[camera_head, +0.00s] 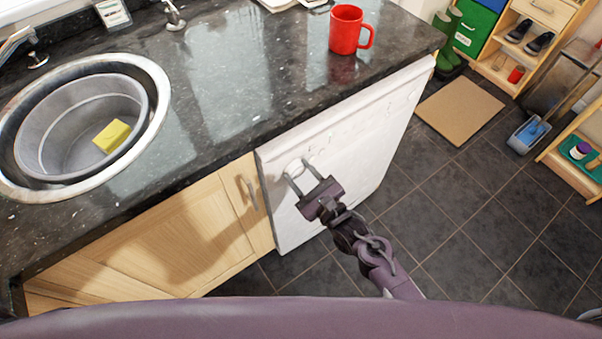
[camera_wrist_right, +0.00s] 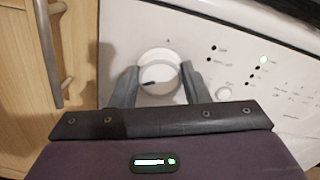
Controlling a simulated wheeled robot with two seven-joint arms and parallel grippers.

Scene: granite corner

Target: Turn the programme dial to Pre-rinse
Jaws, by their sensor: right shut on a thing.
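The white dishwasher (camera_head: 345,140) stands under the granite worktop, its front facing my right arm. Its round white programme dial (camera_wrist_right: 159,74) is at the left of the panel, with a dark pointer mark toward the lower left of its face. My right gripper (camera_wrist_right: 159,82) is shut on the dial, one finger on each side. In the head view the right gripper (camera_head: 297,172) reaches the panel's upper left. The label texts are too blurred to read. My left gripper is not in view.
A cupboard door handle (camera_wrist_right: 54,50) stands close left of the dial. A red mug (camera_head: 346,30) is on the worktop (camera_head: 235,75) above. A sink (camera_head: 150,75) holding a yellow sponge (camera_head: 112,136) is at the left.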

